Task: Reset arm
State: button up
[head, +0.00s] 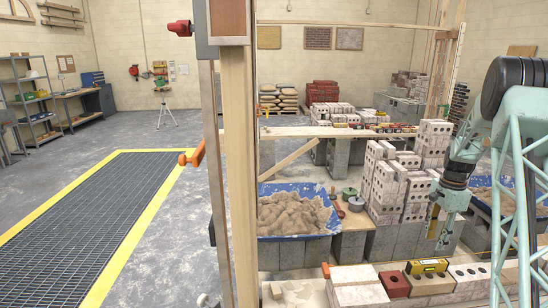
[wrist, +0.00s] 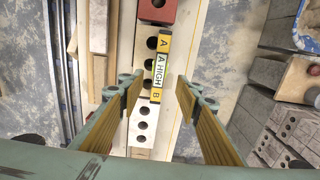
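My gripper (head: 440,236) hangs at the right in the head view, just above the row of bricks. In the wrist view my gripper (wrist: 158,92) has its two fingers wide apart, with nothing between the pads touching them. A yellow and black block marked "A HIGH B" (wrist: 161,68) lies on the bricks below, between and ahead of the fingers. This yellow block (head: 428,266) also shows in the head view, on a pale brick, just below and left of the fingertips. The exact height gap is hard to tell.
A red brick (head: 394,284) and pale holed bricks (head: 466,276) line the front course. Stacked bricks (head: 385,190) stand behind my gripper. A blue mortar tub (head: 290,187) sits to the left. A wooden post (head: 238,150) stands in front of the view. The floor grating lies far left.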

jog(key=s+a+r+n+t, duration=0.1)
jog(key=s+a+r+n, duration=0.3)
jog(key=a+r, duration=0.85)
jog(key=s+a+r+n, duration=0.3)
jog(key=s+a+r, duration=0.3)
jog(key=a+r, duration=0.65)
jog(key=s+a+r+n+t, duration=0.1)
jog(key=s+a+r+n, duration=0.3)
jog(key=s+a+r, duration=0.8)
jog(key=s+a+n, duration=0.2)
jog(key=s+a, duration=0.1)
jog(key=s, duration=0.7)
jog(key=s+a+f+n+t, duration=0.1)
jog(key=s+a, duration=0.3)
jog(key=s, duration=0.6)
jog(key=s+a+f+n+t, duration=0.1)
jog(key=s+a+n, duration=0.3)
jog(key=s, duration=0.6)
jog(key=shift+s+a+f+b, duration=0.25)
jog(key=shift+b, duration=0.15)
jog(key=shift+d, duration=0.1)
